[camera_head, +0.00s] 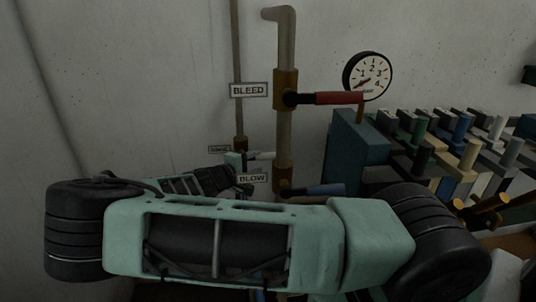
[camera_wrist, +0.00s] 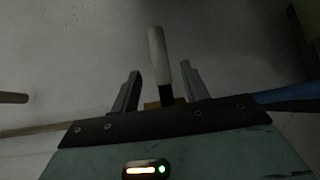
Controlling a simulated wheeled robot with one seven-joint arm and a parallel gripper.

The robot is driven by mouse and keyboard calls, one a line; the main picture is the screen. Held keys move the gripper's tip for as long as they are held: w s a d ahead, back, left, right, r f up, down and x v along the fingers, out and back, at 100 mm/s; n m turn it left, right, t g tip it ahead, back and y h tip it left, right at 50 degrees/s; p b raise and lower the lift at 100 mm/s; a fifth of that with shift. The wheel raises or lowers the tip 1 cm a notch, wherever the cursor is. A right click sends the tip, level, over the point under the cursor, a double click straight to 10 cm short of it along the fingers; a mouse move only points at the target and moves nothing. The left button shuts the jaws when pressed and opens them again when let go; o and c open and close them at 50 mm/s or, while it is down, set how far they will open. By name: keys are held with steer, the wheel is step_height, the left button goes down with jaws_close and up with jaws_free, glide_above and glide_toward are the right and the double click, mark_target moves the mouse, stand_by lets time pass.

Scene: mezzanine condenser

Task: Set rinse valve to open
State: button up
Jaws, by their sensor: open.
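The rinse valve has a pale grey-white lever that shows in the wrist view (camera_wrist: 157,50) and in the head view (camera_head: 262,155), where it points right, roughly level. A small label (camera_head: 219,149), too small to read surely, sits beside it on the thin pipe. My gripper (camera_wrist: 161,85) is open, with one finger on each side of the lever's black base end. Gaps show on both sides, and the lever's tip reaches out past the fingers. A brass valve body (camera_wrist: 152,105) is partly hidden behind the gripper's edge. In the head view my arm hides most of the gripper.
A red lever (camera_head: 338,98) at the BLEED label (camera_head: 249,90) and a blue lever (camera_head: 325,190) at the BLOW label (camera_head: 253,179) sit on the thick pipe (camera_head: 284,140) close by. A gauge (camera_head: 367,76) and a teal box (camera_head: 355,150) stand to the right.

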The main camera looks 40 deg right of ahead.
mark_target(265, 158)
steer(key=d, duration=0.2)
steer(key=d+p, duration=0.1)
steer(key=d, duration=0.1)
steer(key=d+f, duration=0.1)
steer(key=d, duration=0.1)
steer(key=shift+w+d, duration=0.35)
steer(key=shift+w, duration=0.05)
jaws_close()
